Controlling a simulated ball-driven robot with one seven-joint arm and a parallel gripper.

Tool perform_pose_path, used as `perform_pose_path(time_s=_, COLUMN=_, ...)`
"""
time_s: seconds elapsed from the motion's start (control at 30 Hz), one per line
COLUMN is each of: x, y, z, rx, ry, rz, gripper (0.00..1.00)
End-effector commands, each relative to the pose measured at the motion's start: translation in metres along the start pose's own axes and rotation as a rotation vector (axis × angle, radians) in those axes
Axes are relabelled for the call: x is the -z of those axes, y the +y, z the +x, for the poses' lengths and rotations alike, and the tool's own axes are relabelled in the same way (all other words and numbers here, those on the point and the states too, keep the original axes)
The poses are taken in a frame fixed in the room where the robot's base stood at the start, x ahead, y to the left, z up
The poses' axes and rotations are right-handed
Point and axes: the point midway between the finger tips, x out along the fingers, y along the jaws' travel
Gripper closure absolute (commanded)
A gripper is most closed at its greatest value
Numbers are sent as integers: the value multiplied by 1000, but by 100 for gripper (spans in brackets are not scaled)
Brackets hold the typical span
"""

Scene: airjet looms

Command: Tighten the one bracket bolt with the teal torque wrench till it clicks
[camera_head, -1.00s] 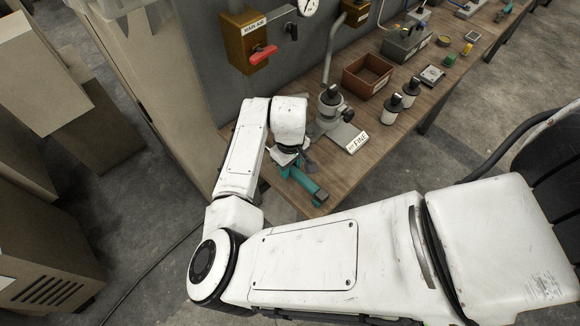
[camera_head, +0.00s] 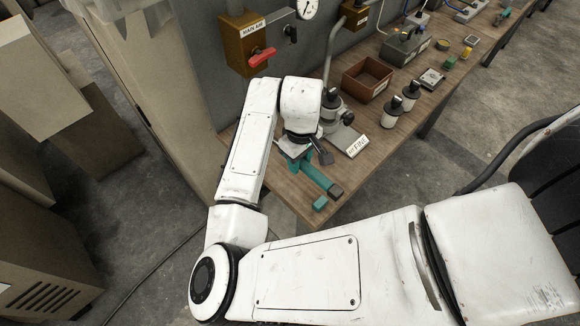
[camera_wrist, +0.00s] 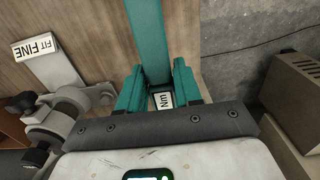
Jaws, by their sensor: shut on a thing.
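The teal torque wrench (camera_head: 317,176) shows in the head view as a long bar with a dark end. It runs from my gripper (camera_head: 294,148) toward the near corner of the bench. In the wrist view the wrench (camera_wrist: 148,40) runs upward from between the teal fingers of my gripper (camera_wrist: 160,88), with an "Nm" label between them. My gripper is shut on it. I cannot make out the bracket bolt in either view.
The wooden bench (camera_head: 365,175) holds a grey stand (camera_head: 332,108) with a "FIT FINE" sign (camera_head: 357,146), two dark-topped jars (camera_head: 402,97) and a brown bin (camera_head: 367,78). A box with a red handle (camera_head: 262,57) is on the wall. Open floor lies beyond the bench corner.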

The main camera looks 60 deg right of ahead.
Motion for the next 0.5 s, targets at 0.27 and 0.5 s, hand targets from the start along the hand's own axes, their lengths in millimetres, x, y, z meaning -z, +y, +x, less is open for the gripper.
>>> perform_pose_path(time_s=0.27, x=-56, y=28, z=-43, rx=-5, ry=2, rz=5, gripper=100)
perform_pose_path(time_s=0.5, x=-89, y=43, z=-64, rx=1, ry=3, rz=3, gripper=100)
